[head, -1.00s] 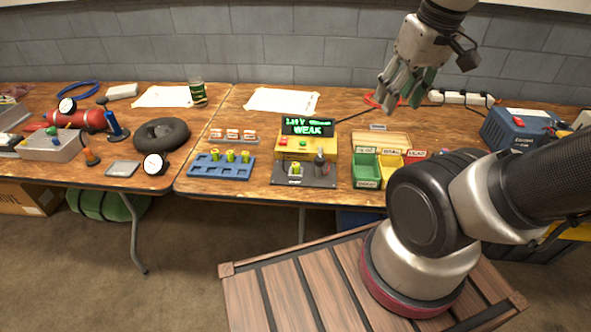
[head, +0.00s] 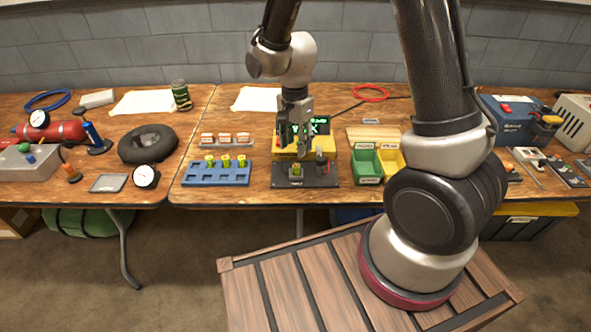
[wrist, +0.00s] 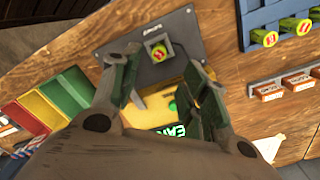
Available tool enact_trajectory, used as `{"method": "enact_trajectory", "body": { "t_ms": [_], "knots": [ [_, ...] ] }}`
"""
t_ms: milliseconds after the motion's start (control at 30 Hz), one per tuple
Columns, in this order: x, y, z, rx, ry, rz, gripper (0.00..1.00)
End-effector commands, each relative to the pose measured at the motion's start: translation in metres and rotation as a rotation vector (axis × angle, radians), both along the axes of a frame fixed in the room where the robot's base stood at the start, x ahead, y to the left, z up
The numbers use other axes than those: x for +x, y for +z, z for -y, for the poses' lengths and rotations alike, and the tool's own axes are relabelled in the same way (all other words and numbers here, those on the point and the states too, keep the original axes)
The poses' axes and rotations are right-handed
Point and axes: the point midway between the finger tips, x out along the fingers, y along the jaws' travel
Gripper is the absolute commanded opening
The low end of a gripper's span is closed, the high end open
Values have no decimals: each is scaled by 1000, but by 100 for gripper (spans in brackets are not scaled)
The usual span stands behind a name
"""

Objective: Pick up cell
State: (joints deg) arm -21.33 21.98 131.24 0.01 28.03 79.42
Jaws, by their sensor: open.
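A yellow-green cell (head: 296,170) stands upright in the dark base plate (head: 318,181) of the yellow tester (head: 285,152), and it shows in the wrist view (wrist: 158,52). Several more such cells (head: 226,161) stand in the blue rack (head: 222,179) to the left. My gripper (head: 296,147) hangs over the tester, open and empty, and partly covers its green display (head: 318,124). In the wrist view my gripper's fingers (wrist: 161,75) are apart, with the tester's cell showing between and beyond them.
Green and yellow bins (head: 366,165) stand right of the tester. Small orange-and-white boxes (head: 226,140) sit behind the rack. A black tyre (head: 147,144), a gauge (head: 146,177) and a blue power unit (head: 515,122) are on the tables.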

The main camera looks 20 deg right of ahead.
Motion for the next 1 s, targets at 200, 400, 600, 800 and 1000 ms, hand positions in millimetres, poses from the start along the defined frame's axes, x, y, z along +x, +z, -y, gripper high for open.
{"method": "enact_trajectory", "body": {
  "t_ms": [200, 400, 600, 800, 1000],
  "knots": [
    [4, -6, -2, 6, -160, 20, 45],
    [2, -30, -1, 5, -162, 18, 45],
    [-6, -60, 0, 5, -160, 18, 45],
    [-5, -78, 0, 6, -160, 20, 45],
    [-4, -78, -1, 6, -160, 22, 45]
  ]
}}
